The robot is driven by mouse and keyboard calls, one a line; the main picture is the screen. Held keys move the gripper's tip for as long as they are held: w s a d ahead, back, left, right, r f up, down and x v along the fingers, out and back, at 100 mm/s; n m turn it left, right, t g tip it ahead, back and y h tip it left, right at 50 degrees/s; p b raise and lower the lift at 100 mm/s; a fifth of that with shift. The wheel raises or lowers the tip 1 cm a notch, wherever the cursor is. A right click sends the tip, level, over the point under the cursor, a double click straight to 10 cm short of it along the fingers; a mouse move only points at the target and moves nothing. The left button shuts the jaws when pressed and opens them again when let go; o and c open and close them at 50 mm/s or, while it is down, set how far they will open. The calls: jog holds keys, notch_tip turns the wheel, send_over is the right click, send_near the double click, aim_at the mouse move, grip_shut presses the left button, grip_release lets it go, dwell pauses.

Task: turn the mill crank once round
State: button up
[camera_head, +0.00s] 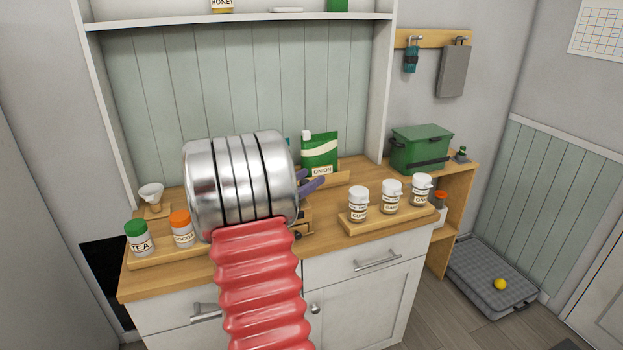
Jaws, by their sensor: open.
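My arm's silver wrist and red sleeve fill the middle of the view and cover much of the counter. My gripper (314,183) shows only in part, as purple fingers to the right of the wrist. It is open, with nothing seen between the fingers. A small wooden body with dark parts (303,221) shows just below the fingers at the wrist's right edge. It may be the mill, but most of it is hidden. I cannot make out the crank or whether the gripper touches it.
Tea (139,240) and cocoa (182,230) jars stand at left, near a white cup on a wooden stand (151,197). Several white-lidded jars (391,197) stand on a right-hand board. A green onion packet (320,153) is behind the gripper. A green box (421,149) sits back right.

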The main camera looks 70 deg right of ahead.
jog(key=shift+x, duration=1.35)
grip_shut()
